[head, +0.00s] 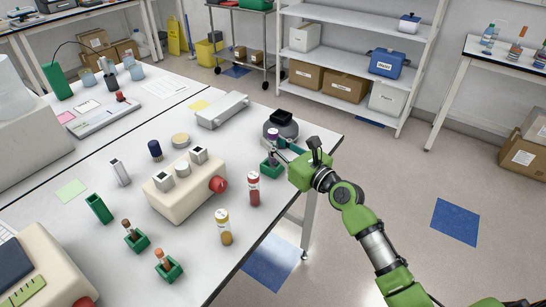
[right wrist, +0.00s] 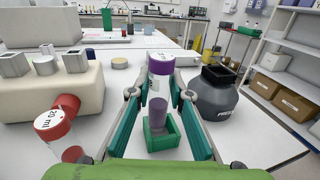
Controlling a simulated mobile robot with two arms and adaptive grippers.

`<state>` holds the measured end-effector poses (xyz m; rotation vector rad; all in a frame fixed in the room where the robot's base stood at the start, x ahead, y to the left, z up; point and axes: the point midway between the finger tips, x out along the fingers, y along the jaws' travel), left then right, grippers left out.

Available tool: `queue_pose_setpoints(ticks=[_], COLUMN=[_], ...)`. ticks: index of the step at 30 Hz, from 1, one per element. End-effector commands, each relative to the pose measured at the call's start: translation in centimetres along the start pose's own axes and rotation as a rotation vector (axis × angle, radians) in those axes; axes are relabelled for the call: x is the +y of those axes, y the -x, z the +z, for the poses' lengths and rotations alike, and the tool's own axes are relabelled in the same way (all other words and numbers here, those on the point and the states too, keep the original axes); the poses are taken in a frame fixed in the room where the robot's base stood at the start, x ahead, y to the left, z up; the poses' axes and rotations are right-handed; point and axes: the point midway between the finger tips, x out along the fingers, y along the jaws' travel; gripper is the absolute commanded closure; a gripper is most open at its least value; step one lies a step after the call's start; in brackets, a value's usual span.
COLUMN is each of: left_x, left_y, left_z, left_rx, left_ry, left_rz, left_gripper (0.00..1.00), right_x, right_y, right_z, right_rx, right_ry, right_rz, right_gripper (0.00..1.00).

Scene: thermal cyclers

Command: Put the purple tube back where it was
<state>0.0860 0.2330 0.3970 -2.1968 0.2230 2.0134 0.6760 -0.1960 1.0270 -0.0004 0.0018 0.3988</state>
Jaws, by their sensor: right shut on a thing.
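The purple tube, with a purple cap and white label, stands upright between my right gripper's fingertips. My left gripper is not in view.
A dark round bottle (right wrist: 217,95) stands right beside the tube. A red tube (head: 254,190) and a yellow tube (head: 223,228) stand near the table's right edge. A beige block device (head: 180,195) with a red knob is left of them. Several green holders stand front left.

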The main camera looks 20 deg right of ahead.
Motion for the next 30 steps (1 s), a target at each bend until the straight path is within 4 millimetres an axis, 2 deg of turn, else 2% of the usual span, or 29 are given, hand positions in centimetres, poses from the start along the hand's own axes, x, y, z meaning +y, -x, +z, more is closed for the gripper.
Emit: queue_pose_setpoints(ticks=[1,5,12,26,27,28,30], left_x=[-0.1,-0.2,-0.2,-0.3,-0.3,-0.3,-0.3], left_y=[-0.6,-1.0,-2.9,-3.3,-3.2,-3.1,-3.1], left_z=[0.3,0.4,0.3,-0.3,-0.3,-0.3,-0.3], left_rx=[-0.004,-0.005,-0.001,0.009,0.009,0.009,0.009], left_ry=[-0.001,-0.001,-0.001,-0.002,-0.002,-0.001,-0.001], left_rz=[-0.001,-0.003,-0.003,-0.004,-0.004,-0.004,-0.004], left_gripper=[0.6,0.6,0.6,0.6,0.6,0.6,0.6], right_x=[-0.2,-0.5,-0.9,-0.8,-0.8,-0.8,-0.8], right_y=[-0.3,-0.8,-1.2,-1.2,-1.2,-1.2,-1.2], right_z=[-0.7,-1.3,-4.7,-5.3,-5.2,-5.2,-5.2], right_rx=[0.0,0.0,0.002,-0.001,-0.001,-0.001,0.0], right_ry=[0.001,0.001,0.001,-0.001,-0.001,0.0,0.0], right_rz=[0.001,0.002,0.001,0.001,0.001,0.001,0.001], right_gripper=[0.95,0.95,0.95,0.95,0.76,0.68,0.65])
